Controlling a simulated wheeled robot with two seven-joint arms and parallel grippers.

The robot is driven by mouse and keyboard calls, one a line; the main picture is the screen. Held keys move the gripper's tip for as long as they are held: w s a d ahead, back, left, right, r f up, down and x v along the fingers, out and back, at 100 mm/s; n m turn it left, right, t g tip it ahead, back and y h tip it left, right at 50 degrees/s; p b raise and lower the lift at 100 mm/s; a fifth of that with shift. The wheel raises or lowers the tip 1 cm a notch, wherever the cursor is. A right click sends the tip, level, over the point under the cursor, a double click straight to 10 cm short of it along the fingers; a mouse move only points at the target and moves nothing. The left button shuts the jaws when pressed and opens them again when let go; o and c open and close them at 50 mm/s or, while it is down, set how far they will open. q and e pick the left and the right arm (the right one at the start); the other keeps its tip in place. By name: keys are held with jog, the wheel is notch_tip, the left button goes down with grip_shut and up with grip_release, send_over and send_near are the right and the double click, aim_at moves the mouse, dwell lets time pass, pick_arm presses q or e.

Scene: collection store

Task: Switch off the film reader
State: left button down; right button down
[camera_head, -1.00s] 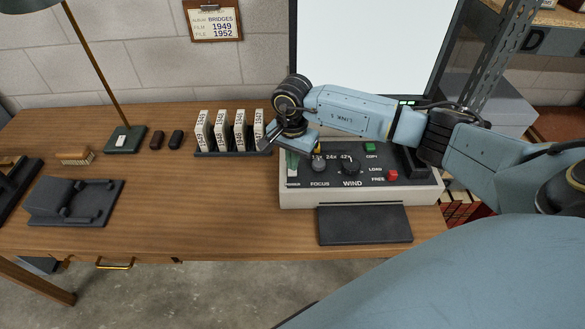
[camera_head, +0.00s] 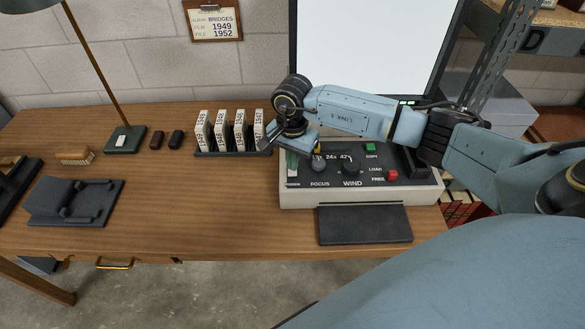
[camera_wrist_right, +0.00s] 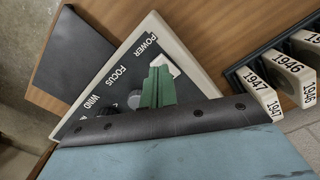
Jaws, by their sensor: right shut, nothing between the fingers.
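The film reader's base (camera_head: 400,197) stands on the desk with a dark sloped control panel, and its big pale screen (camera_head: 375,40) rises behind. The panel carries FOCUS and WIND knobs, a green button (camera_head: 370,147) and a red button (camera_head: 392,174). My right gripper (camera_head: 292,165) is over the panel's left end, its green fingers shut and empty. In the right wrist view the shut fingertips (camera_wrist_right: 159,70) are at the whitish power switch (camera_wrist_right: 168,65) beside the POWER label. They partly cover it; I cannot tell whether they touch it. My left gripper is not in view.
A rack of labelled film boxes (camera_head: 220,130) stands just left of the reader. A dark flat pad (camera_head: 365,225) lies in front of it. A lamp base (camera_head: 125,139) and a black device (camera_head: 75,202) are farther left.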

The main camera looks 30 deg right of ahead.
jog(key=shift+f+b, duration=0.95)
jog(key=shift+f, duration=0.1)
dwell(0.4)
jog(key=shift+r, duration=0.1)
jog(key=shift+r+p, duration=0.5)
jog(key=shift+r, duration=0.05)
jog(key=shift+r+p, duration=1.7)
jog(key=shift+r, duration=1.2)
